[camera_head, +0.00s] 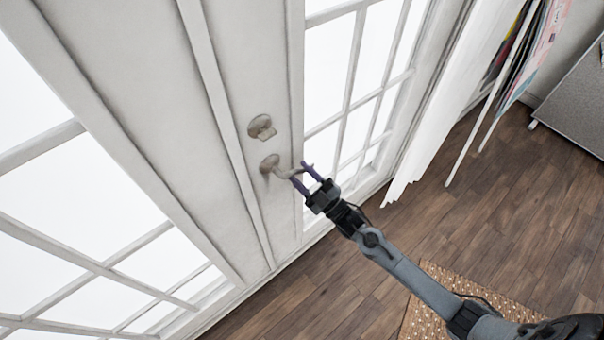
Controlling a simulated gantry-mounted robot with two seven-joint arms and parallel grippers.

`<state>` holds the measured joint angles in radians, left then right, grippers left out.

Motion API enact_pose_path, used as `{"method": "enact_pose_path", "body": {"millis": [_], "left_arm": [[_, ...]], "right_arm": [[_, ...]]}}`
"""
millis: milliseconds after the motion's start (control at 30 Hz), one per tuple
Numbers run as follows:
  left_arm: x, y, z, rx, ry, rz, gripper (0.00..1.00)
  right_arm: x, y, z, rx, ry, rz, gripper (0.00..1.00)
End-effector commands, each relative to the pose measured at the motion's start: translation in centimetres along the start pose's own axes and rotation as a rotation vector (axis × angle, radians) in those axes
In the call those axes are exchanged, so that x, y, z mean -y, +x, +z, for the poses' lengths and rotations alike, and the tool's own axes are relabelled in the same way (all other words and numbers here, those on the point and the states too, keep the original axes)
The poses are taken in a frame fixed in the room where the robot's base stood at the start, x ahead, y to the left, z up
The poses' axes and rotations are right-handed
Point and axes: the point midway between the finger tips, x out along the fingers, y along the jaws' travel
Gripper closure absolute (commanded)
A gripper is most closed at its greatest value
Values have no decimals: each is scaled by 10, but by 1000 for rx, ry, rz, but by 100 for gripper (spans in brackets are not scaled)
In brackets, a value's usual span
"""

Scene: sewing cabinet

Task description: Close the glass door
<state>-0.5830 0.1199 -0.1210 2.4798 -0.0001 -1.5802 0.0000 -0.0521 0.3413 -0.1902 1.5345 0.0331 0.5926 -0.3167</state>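The glass door (248,65) has a white frame and bright panes, and fills the left and middle of the head view. A lever handle (270,165) sticks out from its stile, below a round lock plate with a thumb-turn (261,127). My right gripper (306,178) is at the free end of the lever, its two purple fingers apart. The lever's tip reaches toward the space between the fingers; I cannot tell whether they touch it. The door edge looks close to the neighbouring white panel (130,75), but whether it is fully shut is unclear. My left gripper is out of view.
White vertical blinds (445,100) hang right of the door. Colourful hanging sheets (535,55) and a grey panel (580,100) stand at the upper right. A dotted brown mat (425,318) lies under my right arm. The wooden floor (500,200) between is clear.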

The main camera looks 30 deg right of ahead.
Motion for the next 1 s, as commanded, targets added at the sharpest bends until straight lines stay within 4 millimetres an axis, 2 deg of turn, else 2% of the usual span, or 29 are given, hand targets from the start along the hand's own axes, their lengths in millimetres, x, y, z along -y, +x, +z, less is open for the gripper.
{"method": "enact_pose_path", "body": {"millis": [300, 467, 1000], "left_arm": [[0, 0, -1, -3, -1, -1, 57], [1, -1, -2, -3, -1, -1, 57], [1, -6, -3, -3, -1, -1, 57]], "right_arm": [[2, 0, 0, 2, 3, -4, 59], [3, -10, 1, 3, 4, -5, 59], [0, -93, 0, 3, 1, -3, 59]]}}
